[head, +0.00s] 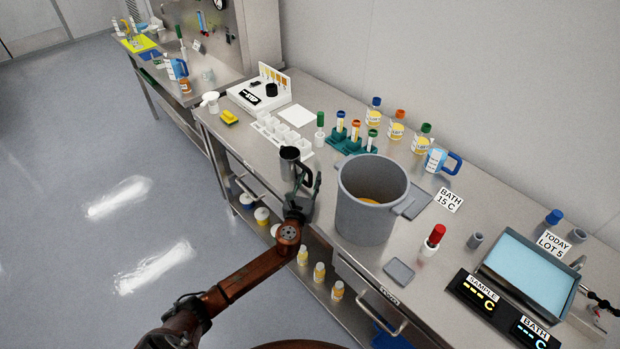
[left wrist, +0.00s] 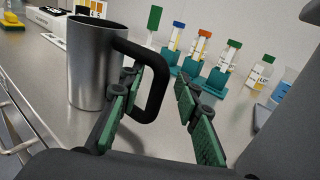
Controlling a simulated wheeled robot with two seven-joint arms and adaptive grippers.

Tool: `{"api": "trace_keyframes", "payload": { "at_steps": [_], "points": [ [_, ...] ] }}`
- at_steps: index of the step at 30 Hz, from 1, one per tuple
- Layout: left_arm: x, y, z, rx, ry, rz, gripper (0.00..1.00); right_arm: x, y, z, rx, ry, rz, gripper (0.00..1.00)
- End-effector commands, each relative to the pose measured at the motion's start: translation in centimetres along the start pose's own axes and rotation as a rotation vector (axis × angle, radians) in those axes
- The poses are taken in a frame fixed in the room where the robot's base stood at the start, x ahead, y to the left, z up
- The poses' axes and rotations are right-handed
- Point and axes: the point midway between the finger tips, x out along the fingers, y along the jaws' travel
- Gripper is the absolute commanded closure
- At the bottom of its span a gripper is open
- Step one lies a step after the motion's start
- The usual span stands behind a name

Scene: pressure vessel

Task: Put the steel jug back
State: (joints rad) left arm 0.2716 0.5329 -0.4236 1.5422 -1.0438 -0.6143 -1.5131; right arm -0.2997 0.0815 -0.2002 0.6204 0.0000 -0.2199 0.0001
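The steel jug (head: 289,164), a metal cylinder with a black handle, stands upright on the bench near its front edge, left of the large grey pot (head: 365,210). In the left wrist view the jug (left wrist: 92,65) is at the left, with its handle (left wrist: 156,85) toward my gripper. My left gripper (head: 308,180) is open beside the jug on the handle side. In the wrist view the green-padded fingers (left wrist: 160,105) are spread, with the handle's outer bar appearing between them; contact cannot be told.
Behind the jug are a white cup tray (head: 283,135) and a teal tube rack (head: 350,141). Sample jars and a blue-handled jug (head: 440,160) stand toward the wall. A blue bath (head: 530,270) and displays are at right. Clear bench lies left of the jug.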

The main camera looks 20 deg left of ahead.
Motion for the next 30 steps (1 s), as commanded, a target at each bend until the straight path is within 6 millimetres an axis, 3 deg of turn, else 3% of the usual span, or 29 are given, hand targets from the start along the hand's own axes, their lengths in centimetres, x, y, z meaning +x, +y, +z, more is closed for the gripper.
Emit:
{"api": "trace_keyframes", "payload": {
  "at_steps": [5,21,30],
  "points": [
    [-0.1,0.0,0.5,0.0,0.0,0.0,0.7,-0.3,0.2,-0.1,-0.001,0.001,0.002,0.6],
    [-10.0,0.0,0.3,0.0,0.0,0.0,0.7,-1.2,0.1,-0.3,0.0,0.004,0.001,0.6],
    [-12.0,0.0,0.4,0.0,-0.002,0.0,0.7,-1.2,-0.3,-0.4,0.002,0.005,-0.004,0.6]
  ]
}}
